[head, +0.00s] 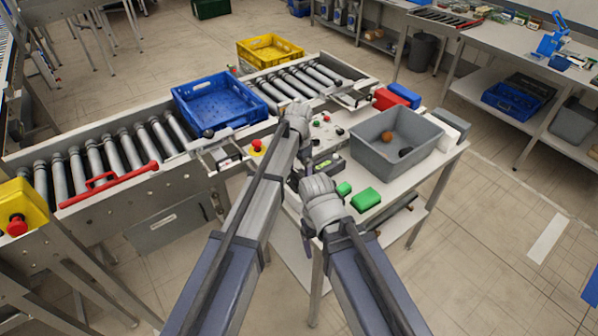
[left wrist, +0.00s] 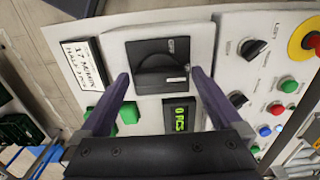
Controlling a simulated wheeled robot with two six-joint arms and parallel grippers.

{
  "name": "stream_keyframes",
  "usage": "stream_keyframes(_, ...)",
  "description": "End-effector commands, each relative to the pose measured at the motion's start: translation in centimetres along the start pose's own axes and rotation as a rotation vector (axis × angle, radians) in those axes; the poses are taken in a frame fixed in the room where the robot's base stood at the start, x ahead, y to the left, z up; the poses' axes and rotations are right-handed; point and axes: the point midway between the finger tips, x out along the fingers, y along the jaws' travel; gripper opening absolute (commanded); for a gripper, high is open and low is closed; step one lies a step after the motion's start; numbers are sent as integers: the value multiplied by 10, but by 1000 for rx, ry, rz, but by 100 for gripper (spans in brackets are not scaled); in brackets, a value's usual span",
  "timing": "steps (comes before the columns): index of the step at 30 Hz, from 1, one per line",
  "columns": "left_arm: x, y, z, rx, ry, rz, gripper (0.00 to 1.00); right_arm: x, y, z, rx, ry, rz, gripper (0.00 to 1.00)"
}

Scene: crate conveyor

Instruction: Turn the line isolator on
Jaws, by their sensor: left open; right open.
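The line isolator is a black rotary switch (left wrist: 158,68) on a grey plate of the control panel (left wrist: 228,50), seen in the left wrist view. Its handle lies roughly crosswise in that picture; the small lettering beside it is too blurred to read surely. My left gripper (left wrist: 160,76) is open, with one finger on each side of the switch; I cannot tell whether they touch it. In the head view my left gripper (head: 300,150) is over the panel, and my arm hides the switch. My right gripper (head: 308,236) is open and empty, lower, by the bench's near edge.
Beside the switch are a green-lit counter (left wrist: 182,115), knobs, coloured buttons and a red emergency stop (left wrist: 314,42). Green blocks (head: 364,199) and a grey bin (head: 372,128) stand on the bench. A blue crate (head: 222,112) sits on the roller conveyor (head: 100,162), with a yellow crate (head: 268,45) behind.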

Motion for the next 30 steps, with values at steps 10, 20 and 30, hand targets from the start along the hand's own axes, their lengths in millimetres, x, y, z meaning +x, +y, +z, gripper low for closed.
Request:
stream_keyframes(10,-36,0,0,0,0,0,100,-35,3,2,0,0,0,78)
stream_keyframes(20,-74,0,0,0,0,0,100,-74,7,4,10,0,-2,78)
stream_keyframes(30,-76,0,0,0,0,0,100,-75,7,4,11,0,-2,78)
